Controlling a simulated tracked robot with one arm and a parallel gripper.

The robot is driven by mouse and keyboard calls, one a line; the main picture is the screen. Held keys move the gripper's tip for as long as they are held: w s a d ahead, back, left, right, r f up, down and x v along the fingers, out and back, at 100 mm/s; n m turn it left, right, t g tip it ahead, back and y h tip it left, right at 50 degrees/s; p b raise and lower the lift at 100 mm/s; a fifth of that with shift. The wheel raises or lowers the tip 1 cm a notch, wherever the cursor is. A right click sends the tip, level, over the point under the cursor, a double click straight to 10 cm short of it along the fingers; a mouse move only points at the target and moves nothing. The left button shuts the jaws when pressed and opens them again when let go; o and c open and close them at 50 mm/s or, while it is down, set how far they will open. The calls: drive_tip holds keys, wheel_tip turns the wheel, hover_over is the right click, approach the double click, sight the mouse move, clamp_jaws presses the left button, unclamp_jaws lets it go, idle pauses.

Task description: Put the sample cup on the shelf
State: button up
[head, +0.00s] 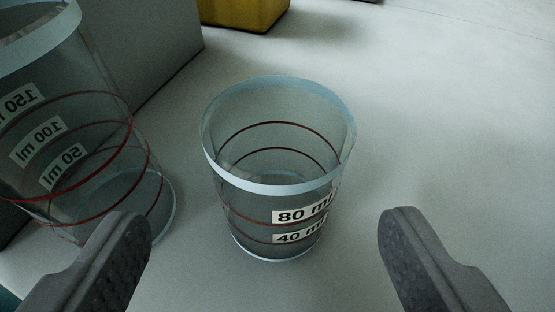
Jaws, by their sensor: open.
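A clear cup (272,206) with a pale blue rim, red lines and labels "80 ml" and "40 ml" stands upright on a light grey surface, in the middle of the head view. It looks empty. A larger clear cup (100,150) with labels "150 ml", "100 ml" and "50 ml" stands at the left. Which one is the sample cup I cannot tell. My gripper (262,225) is open and empty, its two fingers apart in the lower picture. The smaller cup appears between and beyond the fingertips. The left fingertip overlaps the larger cup's base in the picture. No shelf can be made out.
A grey block (150,45) stands behind the larger cup. A yellow object (243,12) is at the top edge, partly cut off. The light grey surface (450,130) is clear to the right of the smaller cup.

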sight(279, 201)
drive_tip(key=shift+d+r+b+x, duration=0.15)
drive_tip(key=shift+b+x, duration=0.3)
drive_tip(key=shift+x, duration=0.85)
drive_tip(key=shift+d+r+b+x, duration=0.15)
drive_tip(key=shift+b+x, duration=0.3)
drive_tip(key=shift+x, duration=0.9)
drive_tip(key=shift+w, duration=0.1)
drive_tip(key=c, duration=1.1)
drive_tip(key=shift+r, duration=0.1)
drive_tip(key=shift+c, duration=0.2)
